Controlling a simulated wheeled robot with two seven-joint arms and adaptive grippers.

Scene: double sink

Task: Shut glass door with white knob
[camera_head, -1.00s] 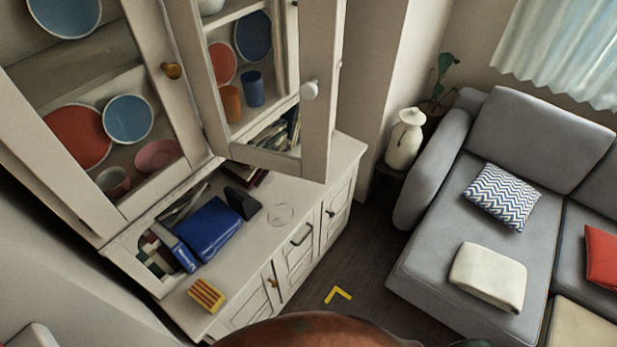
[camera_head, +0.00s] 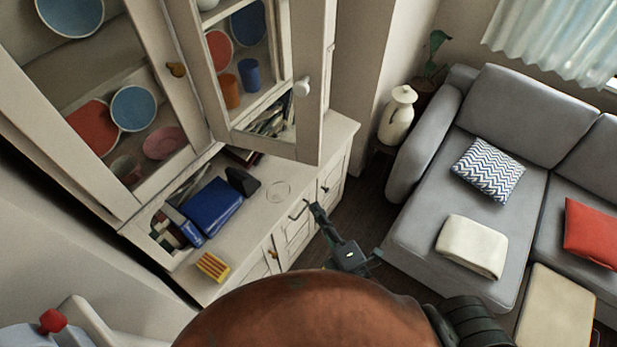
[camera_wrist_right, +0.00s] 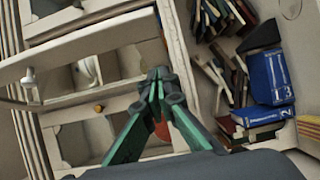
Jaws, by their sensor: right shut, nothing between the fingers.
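The glass door (camera_head: 312,130) with the white knob (camera_head: 302,86) stands open, swung out from the upper cabinet over the counter. In the right wrist view the white knob (camera_wrist_right: 28,78) shows at the left, on the pale door frame. My right gripper (camera_head: 316,208) is shut and empty, below the open door and in front of the lower cabinet, apart from the knob. Its closed fingertips (camera_wrist_right: 158,82) show in the middle of the right wrist view. My left gripper is not in view.
Another glass door with a golden knob (camera_head: 176,69) is at the left. A blue book (camera_head: 212,206) and a striped box (camera_head: 212,266) lie on the counter (camera_head: 265,215). A grey sofa (camera_head: 480,130) and a white vase (camera_head: 397,115) stand at the right.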

